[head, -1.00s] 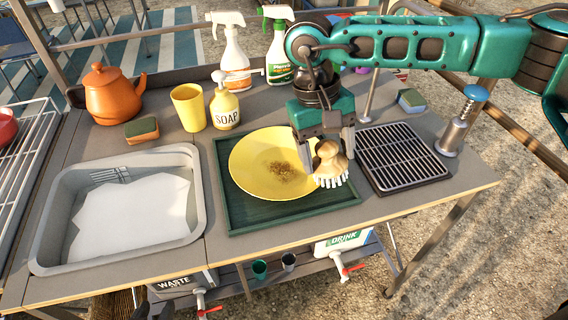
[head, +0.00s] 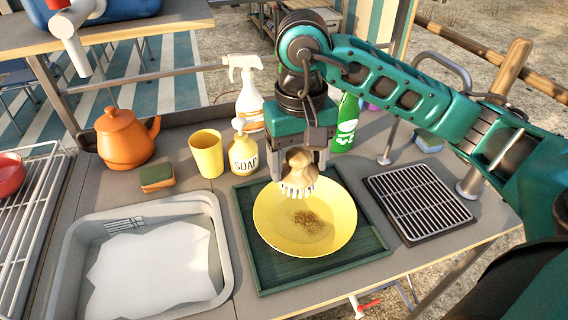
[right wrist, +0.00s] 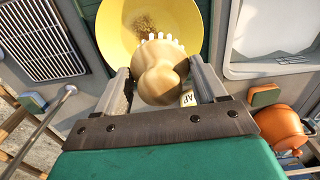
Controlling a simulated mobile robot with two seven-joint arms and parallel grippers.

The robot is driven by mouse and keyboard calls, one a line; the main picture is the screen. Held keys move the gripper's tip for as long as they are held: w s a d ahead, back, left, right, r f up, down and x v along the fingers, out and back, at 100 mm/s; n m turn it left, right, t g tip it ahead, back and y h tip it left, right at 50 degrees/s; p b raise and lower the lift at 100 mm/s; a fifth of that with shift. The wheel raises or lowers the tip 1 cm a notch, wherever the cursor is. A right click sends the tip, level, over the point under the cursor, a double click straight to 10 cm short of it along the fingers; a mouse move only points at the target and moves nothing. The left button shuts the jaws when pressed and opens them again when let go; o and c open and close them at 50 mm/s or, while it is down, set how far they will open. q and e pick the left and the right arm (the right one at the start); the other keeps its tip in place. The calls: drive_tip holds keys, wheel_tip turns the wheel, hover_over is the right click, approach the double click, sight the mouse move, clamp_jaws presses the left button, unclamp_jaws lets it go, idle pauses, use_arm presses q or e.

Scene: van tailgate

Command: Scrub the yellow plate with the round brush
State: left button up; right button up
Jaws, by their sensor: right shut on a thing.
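The yellow plate (head: 335,222) lies on a dark green tray (head: 267,275), with a brown dirt patch (head: 306,221) near its middle. It also shows in the right wrist view (right wrist: 115,30). My right gripper (head: 297,165) is shut on the round brush (head: 298,172), a wooden knob with white bristles pointing down. The brush is over the far edge of the plate, short of the dirt patch; I cannot tell whether the bristles touch. In the right wrist view the brush (right wrist: 160,72) sits between both fingers. My left gripper is not in view.
A soap bottle (head: 243,155), yellow cup (head: 207,153) and spray bottle (head: 249,98) stand behind the tray. A sink (head: 60,265) and sponge (head: 157,178) are left, with an orange kettle (head: 122,138) behind. A drain grate (head: 418,203) is right.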

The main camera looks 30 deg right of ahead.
drive_tip(key=shift+f+b, duration=1.4)
drive_tip(key=shift+f, duration=1.05)
drive_tip(key=shift+w, duration=0.15)
